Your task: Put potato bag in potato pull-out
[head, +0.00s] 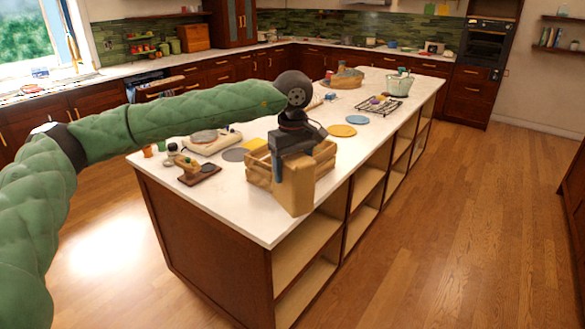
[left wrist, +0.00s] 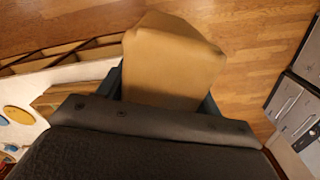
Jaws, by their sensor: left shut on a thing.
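The potato bag is a tan, block-shaped bag (head: 295,190) in the head view, hanging upright below my left gripper (head: 293,152) at the near corner of the island. My left gripper is shut on the bag's top. The bag also fills the upper middle of the left wrist view (left wrist: 172,62), between the gripper's two fingers. In the head view it covers part of a wooden crate behind it. I cannot tell whether it touches the counter. I cannot pick out the potato pull-out in these views. My right gripper is not in view.
The wooden crate (head: 259,172) stands on the white island counter (head: 232,213). A scale-like appliance (head: 212,140) and a small wooden stand (head: 198,174) are to its left. Open shelves (head: 305,246) line the island's right side. The wood floor (head: 440,220) to the right is clear.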

